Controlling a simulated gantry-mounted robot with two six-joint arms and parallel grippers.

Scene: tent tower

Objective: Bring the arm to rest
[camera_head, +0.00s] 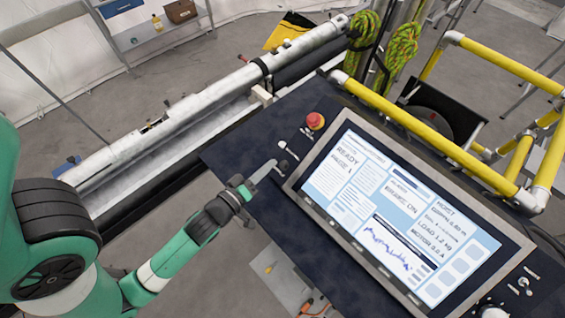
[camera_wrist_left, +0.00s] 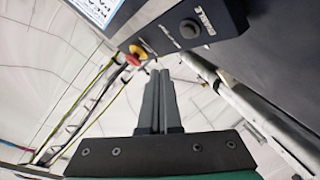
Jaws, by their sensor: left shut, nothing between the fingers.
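My left arm is green with dark joints and comes in from the left in the head view. Its gripper (camera_head: 264,171) is shut and empty, over the left edge of the dark control console (camera_head: 240,150). In the left wrist view the two fingers (camera_wrist_left: 159,75) lie together with nothing between them. I cannot tell whether the fingertips touch the console. My right gripper is in neither view.
The console carries a lit screen (camera_head: 400,210), a red emergency button (camera_head: 315,121) and small switches. Yellow rails (camera_head: 430,130) stand at the right. A long pale metal beam (camera_head: 180,120) runs behind the console. Green ropes (camera_head: 402,45) hang at the back.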

